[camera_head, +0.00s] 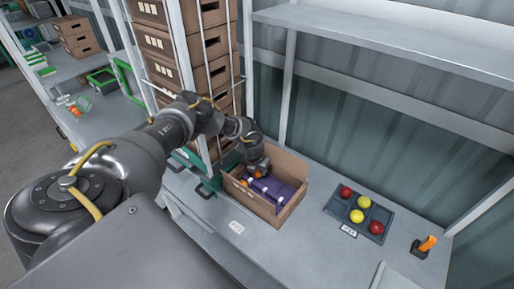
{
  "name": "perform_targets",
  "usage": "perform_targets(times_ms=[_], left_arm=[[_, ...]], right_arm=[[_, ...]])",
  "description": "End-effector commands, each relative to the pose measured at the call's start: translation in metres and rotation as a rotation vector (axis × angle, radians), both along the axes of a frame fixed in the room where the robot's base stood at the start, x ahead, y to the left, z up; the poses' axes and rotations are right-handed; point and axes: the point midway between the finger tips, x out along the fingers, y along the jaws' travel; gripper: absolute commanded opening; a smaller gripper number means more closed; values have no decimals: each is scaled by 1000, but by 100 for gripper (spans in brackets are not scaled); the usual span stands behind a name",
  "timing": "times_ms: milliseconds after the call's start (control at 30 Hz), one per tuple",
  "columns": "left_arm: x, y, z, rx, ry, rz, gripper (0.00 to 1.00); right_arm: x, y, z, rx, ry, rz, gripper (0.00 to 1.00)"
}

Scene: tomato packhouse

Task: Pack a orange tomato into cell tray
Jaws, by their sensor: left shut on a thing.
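My left gripper (257,170) reaches down into an open cardboard box (272,212) on the bench. It is shut on an orange tomato (263,172), which shows only in part between and below the fingers. Purple material (276,188) with small pale spots lies in the box, and another bit of orange (244,183) shows at its left side. A dark cell tray (333,207) lies flat on the bench to the right of the box. It holds red and yellow tomatoes in several cells, and some cells look empty. My right gripper is not in view.
Stacked brown cartons (205,45) stand in a rack with pale posts behind the box. An orange-handled item in a dark holder (424,246) stands right of the tray. A shelf (390,38) runs above. The bench between box and tray is clear.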

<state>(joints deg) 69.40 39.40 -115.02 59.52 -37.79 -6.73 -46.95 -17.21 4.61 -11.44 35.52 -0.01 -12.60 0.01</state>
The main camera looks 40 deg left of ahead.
Motion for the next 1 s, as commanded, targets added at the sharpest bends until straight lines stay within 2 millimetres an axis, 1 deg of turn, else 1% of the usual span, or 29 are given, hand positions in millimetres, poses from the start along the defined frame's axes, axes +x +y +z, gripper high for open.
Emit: perform_targets(times_ms=[867,900,1000], left_arm=[[2,1,0,0,0,1,35],[2,1,0,0,0,1,50],[2,1,0,0,0,1,63]], right_arm=[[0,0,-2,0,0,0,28],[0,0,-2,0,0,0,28],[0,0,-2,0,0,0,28]])
